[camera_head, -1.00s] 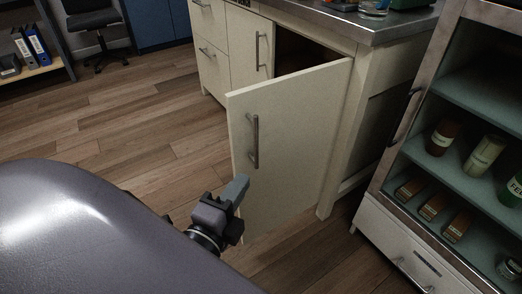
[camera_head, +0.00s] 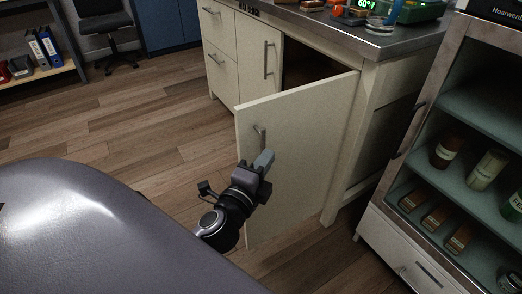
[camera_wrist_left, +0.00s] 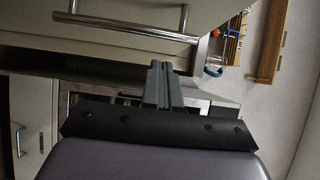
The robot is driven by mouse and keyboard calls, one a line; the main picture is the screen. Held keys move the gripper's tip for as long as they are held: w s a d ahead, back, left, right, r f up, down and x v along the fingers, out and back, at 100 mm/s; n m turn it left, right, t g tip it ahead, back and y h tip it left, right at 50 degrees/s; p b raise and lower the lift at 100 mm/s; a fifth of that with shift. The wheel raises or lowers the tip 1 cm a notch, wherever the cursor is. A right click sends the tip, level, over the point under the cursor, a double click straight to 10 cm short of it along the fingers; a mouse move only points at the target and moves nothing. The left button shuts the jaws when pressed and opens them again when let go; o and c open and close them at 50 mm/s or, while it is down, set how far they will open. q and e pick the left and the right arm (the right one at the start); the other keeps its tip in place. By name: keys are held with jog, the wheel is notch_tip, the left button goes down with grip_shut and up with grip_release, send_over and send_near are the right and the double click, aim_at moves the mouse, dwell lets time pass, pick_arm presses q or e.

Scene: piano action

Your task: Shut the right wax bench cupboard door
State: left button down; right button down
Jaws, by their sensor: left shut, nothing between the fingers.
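The right wax bench cupboard door (camera_head: 305,145), a cream panel, stands open and swung out from the bench (camera_head: 385,80). Its metal handle (camera_head: 261,133) shows only at the top; my left gripper hides the lower part. My left gripper (camera_head: 264,161) is shut and empty, in front of the door just below the visible handle top; whether it touches the door cannot be told. In the left wrist view its closed fingers (camera_wrist_left: 158,82) point up the picture, and a pale panel with a metal bar handle (camera_wrist_left: 130,28) lies beyond. My right gripper is not in view.
A glass-fronted cabinet (camera_head: 442,110) with jars and boxes stands close to the right of the bench. A rounded grey padded surface (camera_head: 90,225) fills the lower left. A closed cupboard door (camera_head: 256,55) and drawers are left of the opening. Wood floor (camera_head: 140,125) is free at left.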

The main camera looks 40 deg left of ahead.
pick_arm(q)
jog(key=shift+w+a, duration=0.75)
jog(key=shift+a, duration=0.35)
